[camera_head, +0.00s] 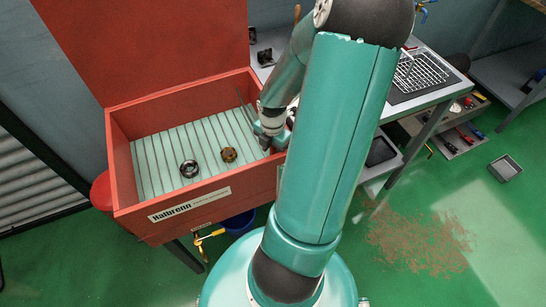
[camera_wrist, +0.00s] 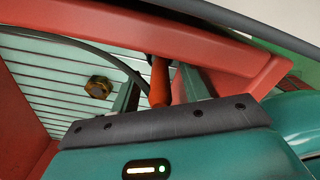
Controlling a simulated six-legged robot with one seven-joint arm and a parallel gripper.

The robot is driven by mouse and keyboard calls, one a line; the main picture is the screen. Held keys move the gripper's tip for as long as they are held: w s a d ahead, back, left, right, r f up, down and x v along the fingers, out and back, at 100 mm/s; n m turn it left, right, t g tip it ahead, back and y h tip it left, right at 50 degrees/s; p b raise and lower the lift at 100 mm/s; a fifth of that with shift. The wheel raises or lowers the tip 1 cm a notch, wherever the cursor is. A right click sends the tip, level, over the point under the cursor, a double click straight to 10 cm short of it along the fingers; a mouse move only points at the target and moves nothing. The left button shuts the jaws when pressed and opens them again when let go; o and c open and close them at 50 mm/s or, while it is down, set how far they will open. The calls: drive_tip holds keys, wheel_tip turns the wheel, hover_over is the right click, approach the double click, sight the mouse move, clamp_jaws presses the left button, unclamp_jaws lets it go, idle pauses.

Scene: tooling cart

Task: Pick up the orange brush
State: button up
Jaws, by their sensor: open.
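The orange brush (camera_wrist: 160,82) shows in the wrist view as an orange handle with a dark part at its far end. It is close to the inner side of the red bin (camera_head: 128,190), near the right wall. In the head view I cannot make the brush out; my arm covers that corner. My gripper (camera_head: 270,140) is down inside the bin's right end. In the wrist view my gripper (camera_wrist: 158,88) is open, with the orange handle between its two fingers. I cannot tell whether a finger touches the handle.
A dark ring (camera_head: 189,168) and a brown ring-like part (camera_head: 228,155) lie on the bin's slatted floor. The bin's red walls rise close around my gripper. A grey cart (camera_head: 425,85) stands at right. A small grey tray (camera_head: 505,168) lies on the green floor.

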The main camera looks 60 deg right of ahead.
drive_tip(key=shift+f, duration=0.35)
clamp_jaws()
